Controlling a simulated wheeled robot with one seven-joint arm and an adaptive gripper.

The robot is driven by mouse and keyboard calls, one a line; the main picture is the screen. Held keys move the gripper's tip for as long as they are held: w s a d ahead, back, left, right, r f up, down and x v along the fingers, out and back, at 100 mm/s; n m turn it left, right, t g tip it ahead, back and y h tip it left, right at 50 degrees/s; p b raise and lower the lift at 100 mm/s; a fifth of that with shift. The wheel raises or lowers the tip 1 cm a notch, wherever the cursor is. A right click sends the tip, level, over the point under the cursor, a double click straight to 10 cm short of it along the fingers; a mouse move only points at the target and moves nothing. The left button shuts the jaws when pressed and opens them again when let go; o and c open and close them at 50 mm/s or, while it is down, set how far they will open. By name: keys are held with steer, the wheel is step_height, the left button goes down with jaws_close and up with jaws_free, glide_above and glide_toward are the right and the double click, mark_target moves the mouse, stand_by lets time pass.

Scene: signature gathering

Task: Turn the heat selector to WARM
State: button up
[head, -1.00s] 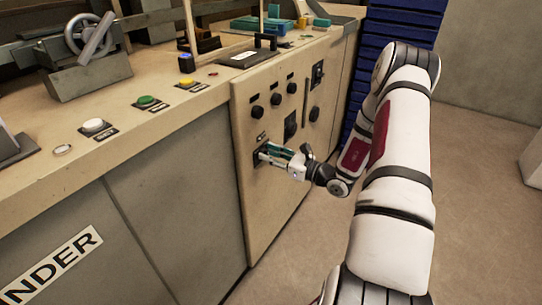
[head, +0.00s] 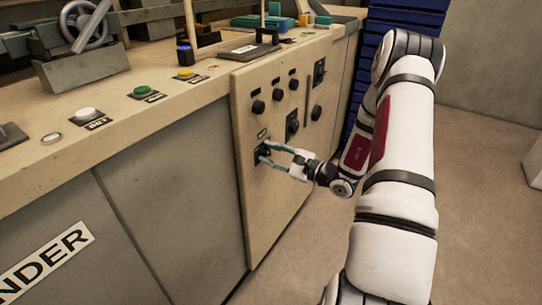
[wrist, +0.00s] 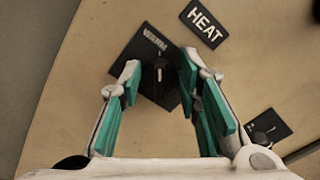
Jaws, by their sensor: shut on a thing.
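The heat selector (wrist: 159,80) is a black knob on a square black plate, beside a tilted HEAT label (wrist: 204,24) in the wrist view. Its pale pointer line runs nearly straight up in that view. A small word on the plate, above the knob, is too blurred to read surely. My gripper (wrist: 160,74) has its teal-padded fingers on either side of the knob, shut on it. In the head view my gripper (head: 263,152) reaches the selector's plate from the right, and its fingertips hide part of the knob.
Several other black knobs (head: 258,107) sit above and to the right on the beige panel (head: 256,205). Another knob on a black plate (wrist: 267,130) is right of my gripper. The counter above holds white, green and yellow buttons (head: 142,90). Open floor lies right.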

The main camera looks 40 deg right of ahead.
steer(key=shift+s+f, duration=0.1)
stand_by(0.4)
steer(key=o, duration=1)
steer(key=shift+o, duration=0.2)
steer(key=v, duration=1.2)
